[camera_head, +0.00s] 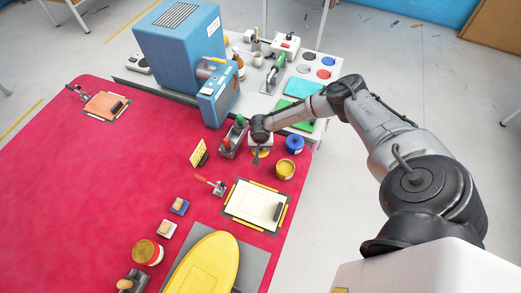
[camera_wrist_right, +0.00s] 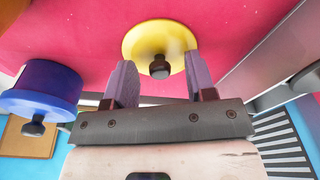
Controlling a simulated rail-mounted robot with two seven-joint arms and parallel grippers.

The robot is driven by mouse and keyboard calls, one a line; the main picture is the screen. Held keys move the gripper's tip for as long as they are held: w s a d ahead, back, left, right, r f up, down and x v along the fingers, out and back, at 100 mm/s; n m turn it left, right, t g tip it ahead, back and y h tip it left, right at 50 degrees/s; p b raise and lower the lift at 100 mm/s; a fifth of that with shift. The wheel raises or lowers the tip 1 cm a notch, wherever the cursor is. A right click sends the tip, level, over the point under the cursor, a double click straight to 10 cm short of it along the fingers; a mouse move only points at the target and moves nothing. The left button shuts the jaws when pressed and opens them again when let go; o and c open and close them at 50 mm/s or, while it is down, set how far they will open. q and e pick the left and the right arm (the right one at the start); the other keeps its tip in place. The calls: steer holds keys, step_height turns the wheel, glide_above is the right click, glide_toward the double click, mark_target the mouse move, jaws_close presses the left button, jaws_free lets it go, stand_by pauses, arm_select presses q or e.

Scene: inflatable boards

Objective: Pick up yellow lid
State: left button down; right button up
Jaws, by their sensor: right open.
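The yellow lid (camera_wrist_right: 147,37) is a round yellow disc with a dark knob. In the right wrist view it lies over the red cloth, just beyond and partly between the fingertips of my right gripper (camera_wrist_right: 158,63). The fingers are apart and nothing is gripped between them. In the head view my right gripper (camera_head: 256,158) hangs down beside the blue pot, and the arm largely hides what is below it. My left gripper is not in view.
A blue pot (camera_head: 294,143) with a knob stands close to my right gripper, also in the wrist view (camera_wrist_right: 42,88). A bottle holder (camera_head: 233,142) and a large blue machine (camera_head: 180,50) are to the left. The red cloth (camera_head: 90,190) is widely clear at left.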

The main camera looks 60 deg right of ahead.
steer(key=shift+f, duration=0.1)
jaws_close()
stand_by(0.4)
